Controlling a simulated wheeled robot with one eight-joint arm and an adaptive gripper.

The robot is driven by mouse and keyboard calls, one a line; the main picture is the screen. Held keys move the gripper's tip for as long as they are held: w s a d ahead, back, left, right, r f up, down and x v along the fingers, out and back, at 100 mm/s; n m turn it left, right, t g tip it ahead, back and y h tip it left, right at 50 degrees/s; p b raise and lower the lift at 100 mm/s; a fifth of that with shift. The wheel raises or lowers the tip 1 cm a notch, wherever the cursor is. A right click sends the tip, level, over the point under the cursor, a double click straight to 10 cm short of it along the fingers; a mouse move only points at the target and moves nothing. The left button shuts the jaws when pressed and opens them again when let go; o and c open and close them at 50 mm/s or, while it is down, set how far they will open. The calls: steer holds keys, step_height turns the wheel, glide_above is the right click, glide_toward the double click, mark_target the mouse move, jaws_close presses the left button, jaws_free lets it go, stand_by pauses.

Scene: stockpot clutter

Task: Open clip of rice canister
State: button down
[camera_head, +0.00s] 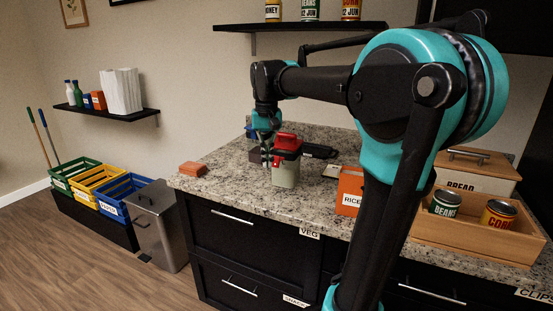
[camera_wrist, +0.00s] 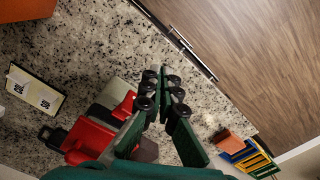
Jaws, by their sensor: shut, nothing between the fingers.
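A canister (camera_head: 285,174) with a pale grey-green body and a red lid (camera_head: 287,143) stands upright on the granite counter. In the wrist view its red lid (camera_wrist: 88,138) and pale body (camera_wrist: 113,97) are partly hidden behind my fingers. No label on it is legible, and its clip is hard to make out; a red part hangs down at its left side in the head view. My gripper (camera_head: 266,162) is at the left side of the canister. In the wrist view my gripper (camera_wrist: 161,88) has its fingers close together with nothing held. I cannot tell whether it touches the canister.
An orange box marked RICE (camera_head: 350,190) stands to the right. A wooden tray (camera_head: 475,236) with BEANS and CORN cans is farther right. A small orange-brown block (camera_head: 192,168) lies on the counter's left. A dark handled item (camera_head: 318,151) lies behind the canister.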

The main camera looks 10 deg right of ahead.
steer(key=shift+r, duration=2.6)
steer(key=shift+s, duration=0.1)
